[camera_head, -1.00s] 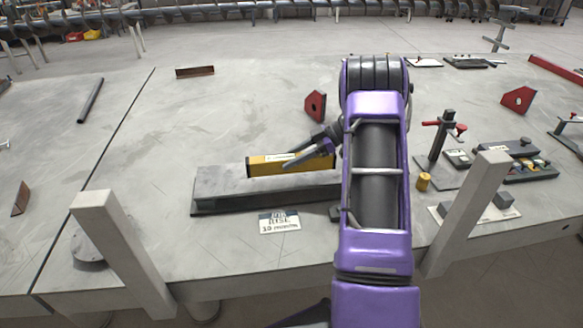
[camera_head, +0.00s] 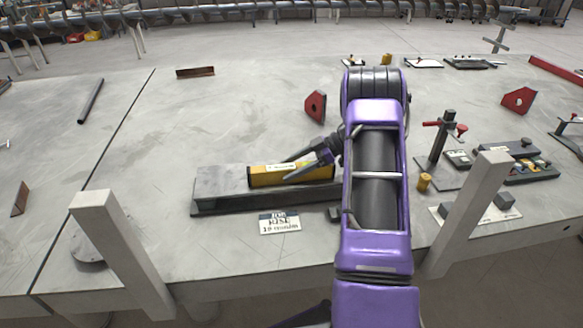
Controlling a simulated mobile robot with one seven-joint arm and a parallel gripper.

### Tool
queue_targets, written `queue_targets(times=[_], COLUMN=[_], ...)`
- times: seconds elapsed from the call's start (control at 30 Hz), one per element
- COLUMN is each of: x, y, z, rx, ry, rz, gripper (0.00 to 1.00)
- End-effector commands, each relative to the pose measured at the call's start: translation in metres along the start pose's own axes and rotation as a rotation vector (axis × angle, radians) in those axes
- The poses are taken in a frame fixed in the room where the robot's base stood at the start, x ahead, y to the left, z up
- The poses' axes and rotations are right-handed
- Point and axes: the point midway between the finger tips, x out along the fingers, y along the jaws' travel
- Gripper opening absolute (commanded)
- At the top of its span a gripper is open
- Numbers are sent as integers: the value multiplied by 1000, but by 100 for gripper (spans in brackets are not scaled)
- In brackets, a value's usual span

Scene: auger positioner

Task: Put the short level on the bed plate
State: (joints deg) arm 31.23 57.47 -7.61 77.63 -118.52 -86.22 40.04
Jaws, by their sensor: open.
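The short level (camera_head: 285,175) is a yellow bar with a pale label and dark ends. It lies lengthwise on the grey bed plate (camera_head: 220,187), a long low block on the table, toward its right half. My gripper (camera_head: 300,166) is at the level, with its fingers open around or beside the level's right half. My purple arm hides the right end of the bed plate and perhaps the level's far right end.
A label card (camera_head: 279,223) lies in front of the bed plate. A red angled block (camera_head: 315,106) stands behind it. A clamp stand (camera_head: 438,140) and a dark tray (camera_head: 517,160) are at right. Pale posts (camera_head: 122,252) rise at the front edge. The table's left middle is clear.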

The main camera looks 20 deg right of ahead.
Motion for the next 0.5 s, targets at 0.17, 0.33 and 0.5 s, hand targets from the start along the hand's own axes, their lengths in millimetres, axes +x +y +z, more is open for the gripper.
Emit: queue_targets(times=[0.17, 0.33, 0.5], x=[-9, -41, -79], y=[0, 0, 1], z=[-3, -3, -2], rx=[-1, 0, -1], ry=[-1, -1, -2], rz=[2, 3, 3], gripper=[72, 72, 72])
